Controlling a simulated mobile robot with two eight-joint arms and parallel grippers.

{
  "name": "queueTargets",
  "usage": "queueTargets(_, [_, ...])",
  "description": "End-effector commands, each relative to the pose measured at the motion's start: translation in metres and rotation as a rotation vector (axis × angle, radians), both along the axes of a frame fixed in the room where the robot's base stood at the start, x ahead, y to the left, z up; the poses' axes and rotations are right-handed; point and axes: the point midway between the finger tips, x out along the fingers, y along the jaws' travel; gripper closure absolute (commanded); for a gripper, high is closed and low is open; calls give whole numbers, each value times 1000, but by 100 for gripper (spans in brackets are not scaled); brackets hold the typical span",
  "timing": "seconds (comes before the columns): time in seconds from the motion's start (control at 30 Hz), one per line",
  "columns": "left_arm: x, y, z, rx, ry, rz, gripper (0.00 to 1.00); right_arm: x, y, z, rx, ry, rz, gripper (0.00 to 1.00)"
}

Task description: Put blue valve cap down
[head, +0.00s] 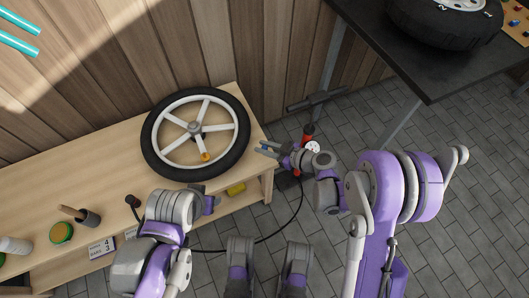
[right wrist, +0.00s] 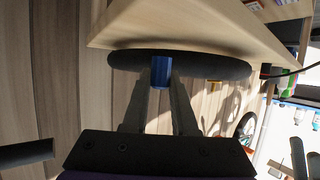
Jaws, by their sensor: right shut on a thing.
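The blue valve cap (right wrist: 161,72) is between the fingertips of my right gripper (right wrist: 160,88) in the right wrist view. In the head view my right gripper (head: 268,148) is just off the right side of the wheel (head: 159,122), near the bench's right end, with blue showing at its fingers. The wheel has a black tyre and white spokes and lies flat on the workbench (head: 100,160). A small orange-yellow piece (head: 205,157) sits at the wheel's near spokes.
A red floor pump (head: 308,132) with a gauge and black hose stands right of the bench. A dark table (head: 440,65) with another tyre (head: 440,30) is at upper right. A dark cup (head: 89,218) and green-yellow tin (head: 61,232) stand at the bench's left.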

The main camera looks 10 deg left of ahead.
Motion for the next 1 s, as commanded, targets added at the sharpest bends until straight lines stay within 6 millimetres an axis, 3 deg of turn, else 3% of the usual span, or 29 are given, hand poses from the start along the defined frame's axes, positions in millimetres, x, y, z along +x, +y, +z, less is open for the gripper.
queueTargets(0.27, [2, 0, -13, 0, 4, 0, 50, 0, 0, -36, 0, 0, 0, 100])
queueTargets(0.67, [2, 0, -17, 0, 5, 0, 50, 0, 0, -41, 0, 0, 0, 100])
queueTargets(0.7, [2, 0, -16, 0, 5, 0, 50, 0, 0, -39, 0, 0, 0, 67])
queueTargets(0.8, [2, 0, -15, 0, 5, 0, 50, 0, 0, -39, 0, 0, 0, 49])
queueTargets(0.83, [2, 0, -15, 0, 5, 0, 50, 0, 0, -39, 0, 0, 0, 44])
queueTargets(1.0, [2, 0, -15, 0, 5, 0, 50, 0, 0, -39, 0, 0, 0, 44])
